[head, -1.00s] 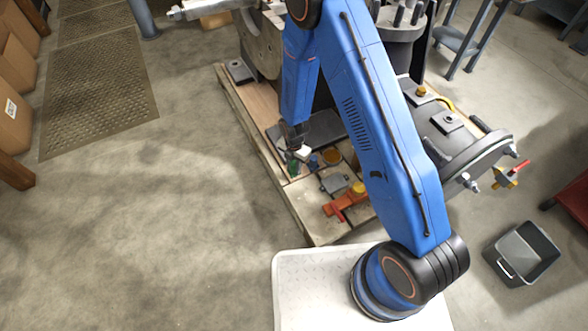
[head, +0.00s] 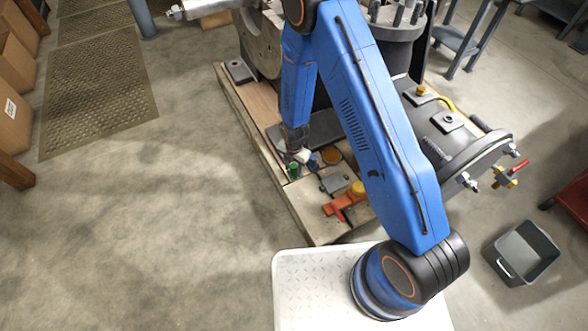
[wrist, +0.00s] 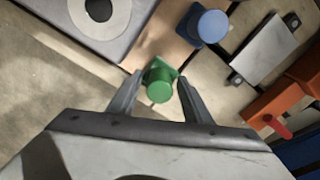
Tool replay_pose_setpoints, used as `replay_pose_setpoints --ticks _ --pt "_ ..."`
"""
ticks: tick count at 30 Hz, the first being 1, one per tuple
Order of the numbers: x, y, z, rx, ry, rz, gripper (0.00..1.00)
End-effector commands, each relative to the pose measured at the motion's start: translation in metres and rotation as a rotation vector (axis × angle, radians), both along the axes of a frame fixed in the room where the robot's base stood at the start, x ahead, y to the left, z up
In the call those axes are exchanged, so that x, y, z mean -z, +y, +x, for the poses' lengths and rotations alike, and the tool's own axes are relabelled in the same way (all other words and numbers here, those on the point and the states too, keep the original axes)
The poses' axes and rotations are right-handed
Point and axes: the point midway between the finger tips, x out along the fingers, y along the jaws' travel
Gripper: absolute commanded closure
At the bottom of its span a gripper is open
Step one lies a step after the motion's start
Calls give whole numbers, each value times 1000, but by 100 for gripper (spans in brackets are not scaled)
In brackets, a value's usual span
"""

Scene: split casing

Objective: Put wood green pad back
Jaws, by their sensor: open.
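The green pad (wrist: 159,82) is a small green piece with a round knob on a squarish base. In the wrist view it lies between the two fingers of my gripper (wrist: 157,92), which are open with a gap on each side of the knob. In the head view the green pad (head: 293,170) stands on the wooden pallet (head: 265,164), just below my gripper (head: 297,157). I cannot tell how far the fingertips are above the wood.
A blue knobbed piece (wrist: 208,25) stands close by, with a grey plate (wrist: 268,48) and an orange-red part (wrist: 284,98) to its right. A dark plate with a pale ring (wrist: 98,14) lies upper left. The large casing (head: 455,130) stands at right.

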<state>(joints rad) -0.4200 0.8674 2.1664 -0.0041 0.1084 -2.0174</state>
Motion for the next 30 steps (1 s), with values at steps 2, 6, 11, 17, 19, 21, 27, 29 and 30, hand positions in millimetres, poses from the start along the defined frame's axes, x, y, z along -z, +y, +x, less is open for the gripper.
replay_pose_setpoints --ticks 2,6,11,17,19,21,27,29,30 --pt "-7 0 1 0 -2 1 55" --pt "-25 0 1 0 -3 2 55" --pt "-50 0 1 0 -2 1 55" --pt "-82 0 1 0 -3 2 55" --pt "-92 0 1 0 -3 2 55" --pt "-101 0 1 0 -2 1 55" --pt "-116 0 0 0 -1 1 55" --pt "-119 0 0 0 -1 1 55" --pt "-120 0 0 0 0 0 55"
